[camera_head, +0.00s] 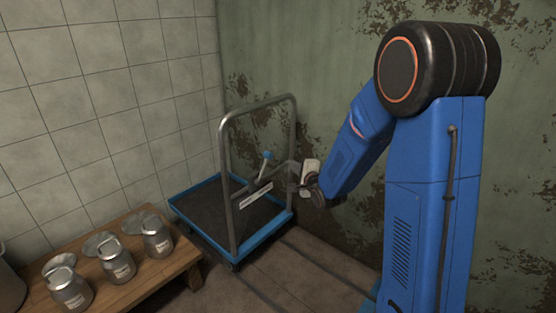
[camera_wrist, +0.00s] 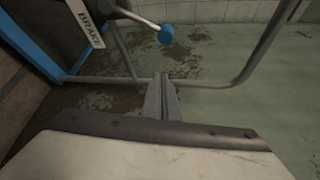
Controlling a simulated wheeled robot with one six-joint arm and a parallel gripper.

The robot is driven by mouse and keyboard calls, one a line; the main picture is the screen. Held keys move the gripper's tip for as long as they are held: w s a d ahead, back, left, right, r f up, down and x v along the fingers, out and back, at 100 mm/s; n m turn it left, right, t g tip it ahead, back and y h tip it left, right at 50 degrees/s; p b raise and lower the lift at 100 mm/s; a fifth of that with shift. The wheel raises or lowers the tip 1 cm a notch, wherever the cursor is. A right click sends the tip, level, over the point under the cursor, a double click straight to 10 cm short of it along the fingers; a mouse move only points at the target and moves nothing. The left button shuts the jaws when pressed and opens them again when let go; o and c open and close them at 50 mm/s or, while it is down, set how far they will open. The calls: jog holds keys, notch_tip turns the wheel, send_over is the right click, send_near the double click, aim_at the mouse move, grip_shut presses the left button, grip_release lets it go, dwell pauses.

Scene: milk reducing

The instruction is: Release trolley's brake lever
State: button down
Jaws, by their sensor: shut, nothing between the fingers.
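The trolley (camera_head: 188,228) has a blue frame, a dark deck and a tall grey tube handle. Its brake lever (camera_head: 257,167) is a grey rod with a blue knob, sloping upward near the handle. In the wrist view the blue knob (camera_wrist: 167,34) lies beyond my fingertips, apart from them. A white "BRAKE" label (camera_wrist: 88,22) shows at upper left there and as a white strip (camera_head: 256,195) in the head view. My gripper (camera_wrist: 161,76) is shut and empty, close to the handle's lower crossbar (camera_wrist: 215,86). In the head view my gripper (camera_head: 278,172) reaches in from the right beside the handle.
A wooden bench (camera_head: 165,277) with several metal milk cans (camera_head: 117,262) stands at lower left. A tiled wall (camera_head: 100,100) rises behind the bench, and a peeling green wall (camera_head: 330,90) stands close behind the trolley. Open floor (camera_head: 290,280) lies in front of the trolley.

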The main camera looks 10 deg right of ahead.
aim_at(263, 168)
jog(key=shift+w+d+f+m, duration=0.1)
jog(key=shift+w+f+m, duration=0.1)
jog(key=shift+f+m, duration=0.2)
jog(key=shift+w+a, duration=0.1)
jog(key=shift+a, duration=0.1)
jog(key=r+x, duration=0.1)
jog(key=x, duration=0.9)
jog(key=shift+s+a+r, duration=0.1)
jog(key=shift+s+a, duration=0.2)
jog(key=shift+a, duration=0.3)
jog(key=shift+s+a+r, duration=0.15)
jog(key=shift+s+a, duration=0.15)
jog(key=shift+a, duration=0.35)
jog(key=shift+s+a+r, duration=0.1)
jog(key=shift+s+a, duration=0.15)
jog(key=shift+a, duration=0.35)
jog(key=shift+w+t, duration=0.1)
jog(key=shift+t, duration=0.2)
